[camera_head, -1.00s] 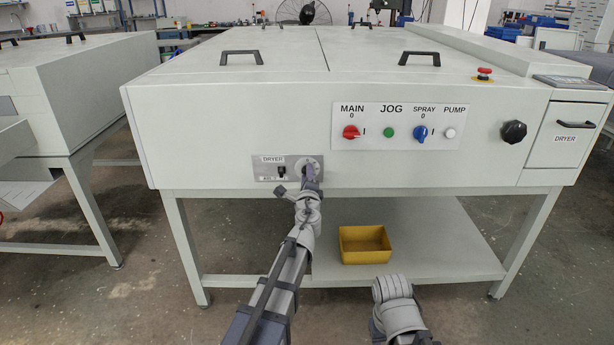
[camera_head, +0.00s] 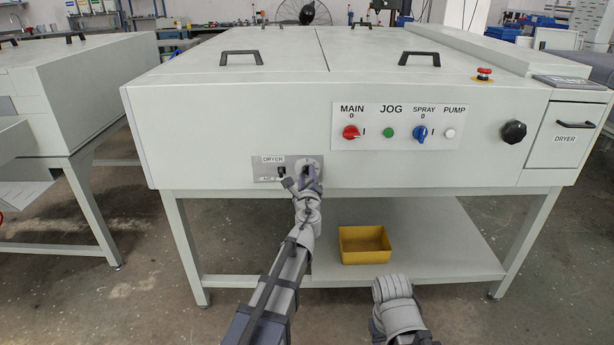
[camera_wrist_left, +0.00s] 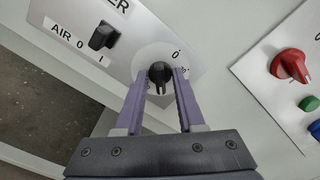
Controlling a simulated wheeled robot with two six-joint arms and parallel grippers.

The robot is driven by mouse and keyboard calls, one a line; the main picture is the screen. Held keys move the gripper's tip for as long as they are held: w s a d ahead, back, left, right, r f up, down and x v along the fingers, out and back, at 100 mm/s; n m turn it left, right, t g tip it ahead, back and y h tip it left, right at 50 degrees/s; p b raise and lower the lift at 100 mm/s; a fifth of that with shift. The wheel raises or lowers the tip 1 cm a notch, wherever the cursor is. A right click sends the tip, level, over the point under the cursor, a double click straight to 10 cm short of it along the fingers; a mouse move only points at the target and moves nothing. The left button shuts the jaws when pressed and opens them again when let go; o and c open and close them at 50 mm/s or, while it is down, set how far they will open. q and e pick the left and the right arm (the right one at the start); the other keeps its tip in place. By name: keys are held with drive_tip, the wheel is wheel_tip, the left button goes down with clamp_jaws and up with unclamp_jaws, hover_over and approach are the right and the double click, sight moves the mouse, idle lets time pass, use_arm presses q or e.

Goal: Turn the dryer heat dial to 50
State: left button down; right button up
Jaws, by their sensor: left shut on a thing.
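The dryer heat dial is a black knob (camera_wrist_left: 160,73) on a pale round scale, with a 0 mark above it in the left wrist view. My left gripper (camera_head: 308,170) reaches the dryer panel (camera_head: 262,171) in the head view and covers most of the dial there. In the left wrist view the purple fingers of my left gripper (camera_wrist_left: 160,76) are shut on the knob, one on each side. The knob's pointer seems to face down between the fingers. Most scale numbers are hidden or too small to read.
The black AIR switch (camera_wrist_left: 104,36) sits left of the dial. The red MAIN knob (camera_head: 351,132), green JOG button (camera_head: 389,132) and blue SPRAY knob (camera_head: 420,132) are up to the right. A yellow bin (camera_head: 364,246) stands on the shelf below.

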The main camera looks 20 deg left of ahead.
use_arm(q)
drive_tip(key=shift+s+d, duration=0.1)
drive_tip(key=c, duration=0.9)
unclamp_jaws()
drive_tip(key=v, duration=0.7)
drive_tip(key=shift+s+d, duration=0.1)
drive_tip(key=shift+s, duration=0.3)
